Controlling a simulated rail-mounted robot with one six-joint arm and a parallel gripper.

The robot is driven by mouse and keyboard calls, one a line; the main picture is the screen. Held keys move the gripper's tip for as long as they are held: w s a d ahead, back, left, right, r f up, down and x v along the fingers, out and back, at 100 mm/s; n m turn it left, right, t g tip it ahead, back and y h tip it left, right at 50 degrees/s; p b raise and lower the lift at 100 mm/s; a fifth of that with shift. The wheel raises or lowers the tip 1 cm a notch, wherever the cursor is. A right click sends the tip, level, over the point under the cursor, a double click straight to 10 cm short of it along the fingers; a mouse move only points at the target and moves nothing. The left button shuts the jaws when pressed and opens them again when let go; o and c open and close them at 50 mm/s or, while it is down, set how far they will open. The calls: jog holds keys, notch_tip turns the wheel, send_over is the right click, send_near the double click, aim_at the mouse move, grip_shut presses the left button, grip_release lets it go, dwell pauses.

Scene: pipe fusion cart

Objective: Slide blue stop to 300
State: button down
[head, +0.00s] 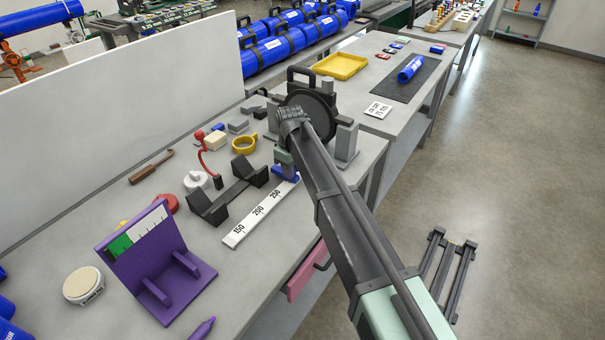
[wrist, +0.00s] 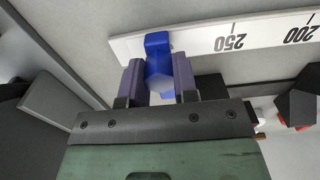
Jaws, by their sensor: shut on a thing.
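The blue stop (head: 287,173) sits on the white scale strip (head: 250,222) near its far end, beyond the 250 mark. In the wrist view the blue stop (wrist: 158,62) stands between the two fingers of my gripper (wrist: 158,78), which is shut on it. My gripper (head: 284,158) also shows in the head view, partly hidden by my arm. The wrist view shows the 250 and 200 marks on the scale (wrist: 193,35) to the right of the stop. No 300 label is visible; the strip under the stop is covered.
A black V-shaped cradle (head: 232,195) lies beside the scale. A black disc (head: 312,103) on a grey fixture stands just behind my gripper. A purple stand (head: 165,275) is at the front left. A pink drawer (head: 306,270) is below the bench edge.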

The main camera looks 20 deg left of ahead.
jog(key=shift+w, duration=0.25)
jog(key=c, duration=0.9)
grip_release()
jog(key=shift+w+d, duration=0.1)
jog(key=shift+w, duration=0.05)
jog(key=shift+r, duration=0.15)
notch_tip(320, 180, up, 10)
jog(key=p, duration=1.1)
jog(key=shift+r, duration=0.25)
